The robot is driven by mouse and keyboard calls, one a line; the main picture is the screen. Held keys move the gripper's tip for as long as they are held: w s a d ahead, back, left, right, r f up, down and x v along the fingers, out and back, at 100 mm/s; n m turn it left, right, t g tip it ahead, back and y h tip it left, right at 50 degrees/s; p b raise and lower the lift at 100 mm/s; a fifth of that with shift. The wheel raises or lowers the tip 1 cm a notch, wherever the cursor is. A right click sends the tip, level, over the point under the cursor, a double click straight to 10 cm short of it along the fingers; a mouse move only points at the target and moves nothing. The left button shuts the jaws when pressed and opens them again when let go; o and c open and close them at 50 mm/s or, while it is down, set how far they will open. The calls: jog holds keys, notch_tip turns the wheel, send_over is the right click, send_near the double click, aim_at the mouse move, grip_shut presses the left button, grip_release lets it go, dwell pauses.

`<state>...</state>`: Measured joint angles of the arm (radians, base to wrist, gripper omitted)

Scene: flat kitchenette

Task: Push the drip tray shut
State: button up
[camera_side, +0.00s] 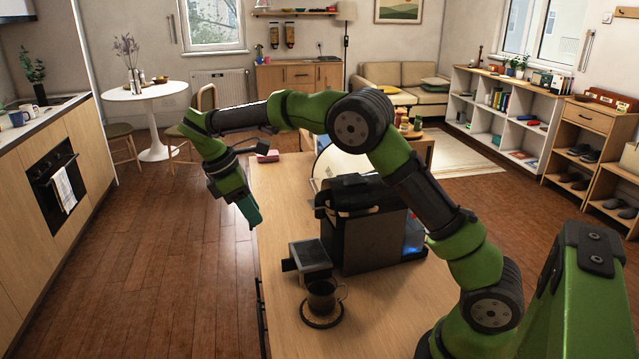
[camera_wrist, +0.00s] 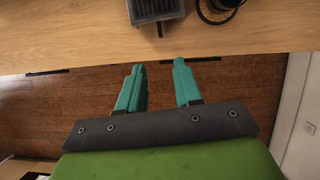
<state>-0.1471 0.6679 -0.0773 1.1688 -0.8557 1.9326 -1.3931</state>
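The drip tray (camera_side: 309,254) is a dark box with a grey grille top. It stands out from the front of the black coffee machine (camera_side: 372,242), with a small handle on its outer face. In the wrist view the tray (camera_wrist: 156,10) is at the top centre, its handle pointing toward my gripper. My gripper (camera_side: 251,215) hangs above and beyond the counter's left edge, apart from the tray. In the wrist view my gripper (camera_wrist: 158,66) shows two teal fingers with an empty gap between them, over the floor.
A dark cup (camera_side: 321,297) stands on a round coaster (camera_side: 322,318) close beside the tray; part of the coaster shows in the wrist view (camera_wrist: 218,17). The wooden counter (camera_side: 285,205) is clear to the left of the machine. Open floor lies beyond its left edge.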

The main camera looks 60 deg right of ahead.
jog(key=shift+w+a+f, duration=0.15)
jog(key=shift+c, duration=1.1)
jog(key=w+a+f, duration=0.2)
jog(key=f, duration=0.1)
jog(key=shift+w+a+f, duration=0.2)
jog(key=shift+w+a, duration=0.15)
jog(key=shift+a, duration=0.05)
grip_shut()
jog(key=x, duration=0.3)
jog(key=d+x, duration=0.1)
jog(key=x, duration=0.3)
jog(key=s+x, duration=0.1)
jog(key=x, duration=0.3)
jog(key=shift+d+r, duration=0.15)
jog(key=shift+r, duration=0.3)
jog(key=shift+s+d, duration=0.55)
